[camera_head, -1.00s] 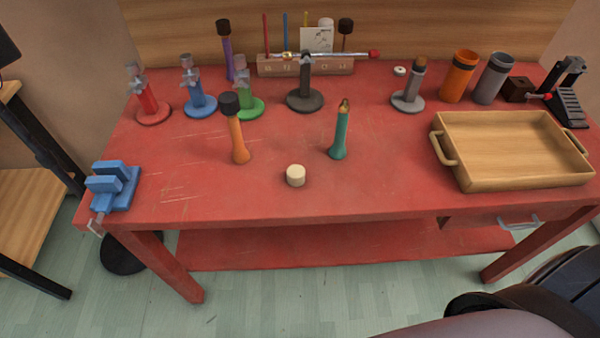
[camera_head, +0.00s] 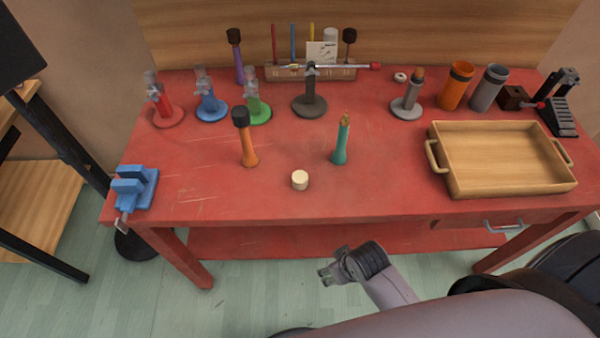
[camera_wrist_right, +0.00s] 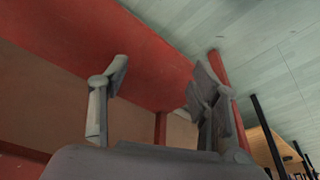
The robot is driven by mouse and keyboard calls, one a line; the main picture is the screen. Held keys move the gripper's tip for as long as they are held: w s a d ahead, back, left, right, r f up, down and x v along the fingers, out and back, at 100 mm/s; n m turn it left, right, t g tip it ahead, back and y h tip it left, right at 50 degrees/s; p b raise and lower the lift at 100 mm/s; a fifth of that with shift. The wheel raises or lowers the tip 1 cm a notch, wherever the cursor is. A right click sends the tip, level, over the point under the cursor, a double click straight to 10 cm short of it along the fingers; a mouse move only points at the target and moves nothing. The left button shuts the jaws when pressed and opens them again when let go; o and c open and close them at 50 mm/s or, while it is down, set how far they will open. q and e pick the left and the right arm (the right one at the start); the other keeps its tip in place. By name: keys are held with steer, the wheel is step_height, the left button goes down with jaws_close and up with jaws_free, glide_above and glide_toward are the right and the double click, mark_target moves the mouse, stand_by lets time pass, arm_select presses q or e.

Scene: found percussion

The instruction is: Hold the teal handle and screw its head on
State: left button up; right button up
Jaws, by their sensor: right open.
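The teal handle (camera_head: 341,146) stands upright on the red bench (camera_head: 210,190), near the middle, with a bare brownish tip on top. A cream cylindrical head (camera_head: 300,180) sits on the bench to its left and nearer the front edge. My right gripper (camera_head: 325,272) is in front of the bench, below its top, apart from both. In the right wrist view its two fingers (camera_wrist_right: 158,82) are spread with nothing between them. My left gripper is in no view.
An orange handle with a dark head (camera_head: 246,140) stands left of the teal one. A wooden tray (camera_head: 500,192) is at the right, a blue vise (camera_head: 134,188) at the front left corner. Several stands and cups line the back. The bench front is mostly clear.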

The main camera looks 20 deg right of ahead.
steer(key=w+a+r+n+y+p, duration=0.1)
steer(key=w+a+r+n+y, duration=0.1)
steer(key=w+a+r, duration=0.5)
steer(key=w+a+r+n+y+p, duration=0.1)
steer(key=w+a+r+n, duration=0.1)
steer(key=a+r, duration=0.5)
step_height(320, 180, up, 18)
steer(key=f+n+g+h, duration=0.1)
steer(key=n+g+h, duration=0.2)
steer(key=n+h, duration=0.1)
glide_above(298, 176)
steer(key=shift+r+p, duration=0.25)
steer(key=shift+p, duration=0.2)
step_height(298, 176, down, 12)
steer(key=shift+f+p, duration=0.15)
steer(key=shift+p, duration=1.1)
